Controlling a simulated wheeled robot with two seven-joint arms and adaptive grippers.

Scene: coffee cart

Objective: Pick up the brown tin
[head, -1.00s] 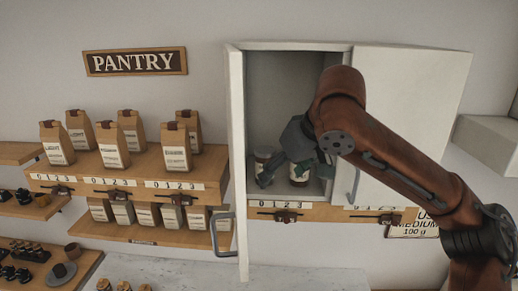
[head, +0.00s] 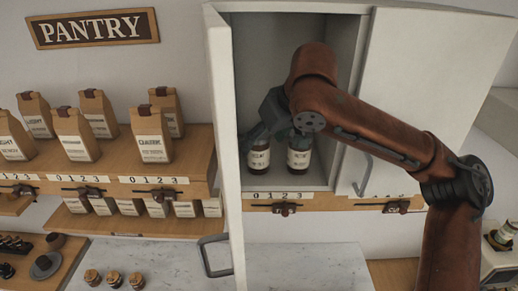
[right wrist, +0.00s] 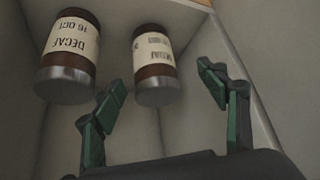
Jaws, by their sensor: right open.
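Two brown tins with cream labels stand side by side inside the open cabinet, a left tin (head: 259,157) and a right tin (head: 299,158) in the head view. I cannot tell from colour which one is the brown tin. In the right wrist view the labels are upside down. One tin (right wrist: 65,58) reads DECAF, and the other tin (right wrist: 155,65) lies beyond the gap between my fingers. My right gripper (right wrist: 162,92) is open and empty, apart from both tins. In the head view my right gripper (head: 277,135) reaches into the cabinet and partly covers the tins.
The open cabinet door (head: 226,150) stands left of my right arm, and a closed door (head: 420,90) is on the right. Coffee bags (head: 152,135) fill the shelves at left. A marble counter (head: 300,265) below is mostly clear.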

